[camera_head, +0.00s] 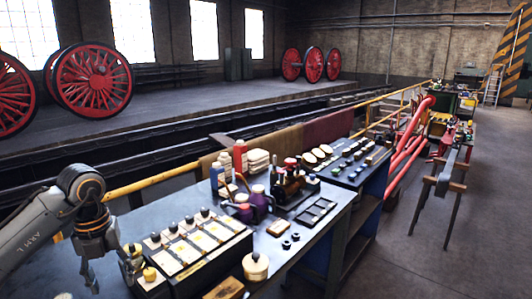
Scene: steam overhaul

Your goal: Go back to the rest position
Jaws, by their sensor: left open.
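My left arm comes in from the left edge. My left gripper (109,270) points down over the near left end of the workbench. It is open, and I see nothing between its fingers. It hangs just left of a black box with pale panels and dark knobs (196,243). Yellow knobs at the box's left end are close to the right finger; I cannot tell whether they touch. My right gripper is not in view.
The blue workbench (335,225) holds bottles (241,157), oil cans (259,197), a round tin (256,266) and a wooden block (224,288). A yellow rail (155,182) runs behind it. Trestles (448,185) stand right. Grey floor (430,262) is clear at the lower right.

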